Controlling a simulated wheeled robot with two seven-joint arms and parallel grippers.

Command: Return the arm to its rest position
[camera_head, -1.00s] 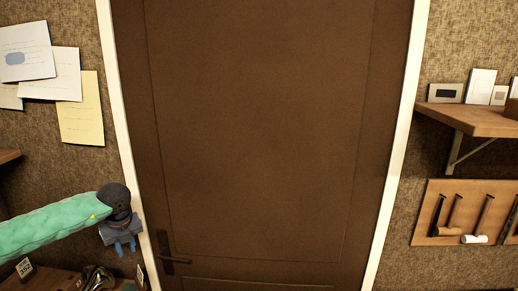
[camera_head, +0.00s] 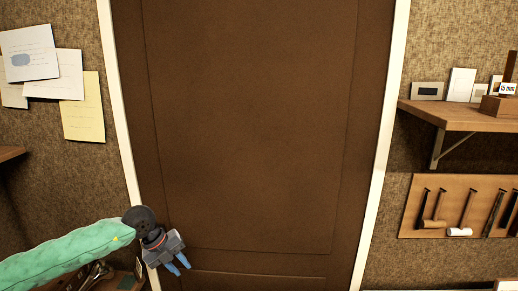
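My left arm (camera_head: 65,257), in a green sleeve, comes in from the lower left. My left gripper (camera_head: 178,265) is at its end, in front of the lower left part of the brown door. Its two blue fingers point down and to the right, with a small gap between them and nothing held. My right arm and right gripper are not in view.
The closed brown door (camera_head: 250,130) fills the middle; its handle is hidden. Brass parts (camera_head: 98,275) lie on a surface below my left arm. At the right are a wooden shelf (camera_head: 455,115) and a tool board (camera_head: 410,215) with several hammers. Papers (camera_head: 83,108) hang at the left.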

